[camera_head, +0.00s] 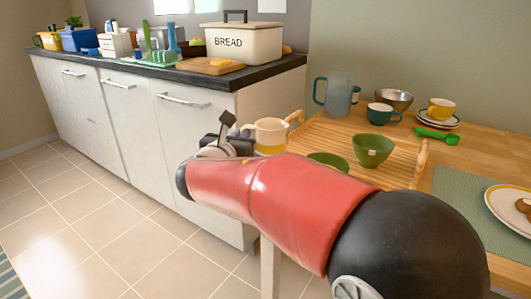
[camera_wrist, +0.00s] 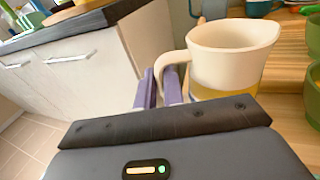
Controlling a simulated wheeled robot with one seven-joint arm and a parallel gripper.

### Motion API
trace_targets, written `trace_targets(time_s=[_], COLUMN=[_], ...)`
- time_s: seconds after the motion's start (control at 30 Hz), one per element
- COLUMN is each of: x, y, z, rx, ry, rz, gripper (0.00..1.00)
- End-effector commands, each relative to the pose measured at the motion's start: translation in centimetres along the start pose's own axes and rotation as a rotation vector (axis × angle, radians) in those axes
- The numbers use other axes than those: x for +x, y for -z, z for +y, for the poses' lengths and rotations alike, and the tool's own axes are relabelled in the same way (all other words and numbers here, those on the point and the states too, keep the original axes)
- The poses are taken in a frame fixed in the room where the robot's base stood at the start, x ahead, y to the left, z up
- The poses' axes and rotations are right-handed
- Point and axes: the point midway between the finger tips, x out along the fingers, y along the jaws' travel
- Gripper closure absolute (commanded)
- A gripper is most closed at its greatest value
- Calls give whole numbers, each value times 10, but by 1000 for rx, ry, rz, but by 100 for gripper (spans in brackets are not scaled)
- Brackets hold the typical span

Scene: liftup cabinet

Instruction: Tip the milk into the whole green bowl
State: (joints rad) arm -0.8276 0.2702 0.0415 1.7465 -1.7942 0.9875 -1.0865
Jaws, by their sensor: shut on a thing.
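A cream jug with a yellow lower part (camera_head: 268,136) is upright at the left end of the wooden tray; it also shows in the wrist view (camera_wrist: 230,52). My gripper (camera_wrist: 160,88) is shut on the jug's handle, with the purple fingers on the handle. The milk inside is not visible. One green bowl (camera_head: 373,151) stands upright on the tray to the right of the jug. A second green bowl (camera_head: 328,160) is mostly hidden behind my red arm. Both bowls are cut off at the wrist view's right edge, and I cannot tell which is whole.
The slatted tray (camera_head: 325,130) has raised handles at its ends. Behind it stand a blue-grey pitcher (camera_head: 338,95), a teal cup (camera_head: 382,114) and a metal bowl (camera_head: 394,100). A yellow cup (camera_head: 441,109) sits on saucers at the right. A counter with a bread box (camera_head: 243,43) is at the left.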

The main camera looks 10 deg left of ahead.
Motion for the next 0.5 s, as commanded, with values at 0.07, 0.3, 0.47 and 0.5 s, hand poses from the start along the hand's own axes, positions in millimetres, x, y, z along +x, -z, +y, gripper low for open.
trace_targets(time_s=[0.07, 0.3, 0.47, 0.5], x=[0, -2, -2, -2], y=[-7, -19, -27, -29], z=[0, 0, 0, 0], rx=[1, 1, 1, 0], ry=[0, 0, 0, 0], rz=[-1, -1, -1, -1], gripper=[100, 100, 100, 100])
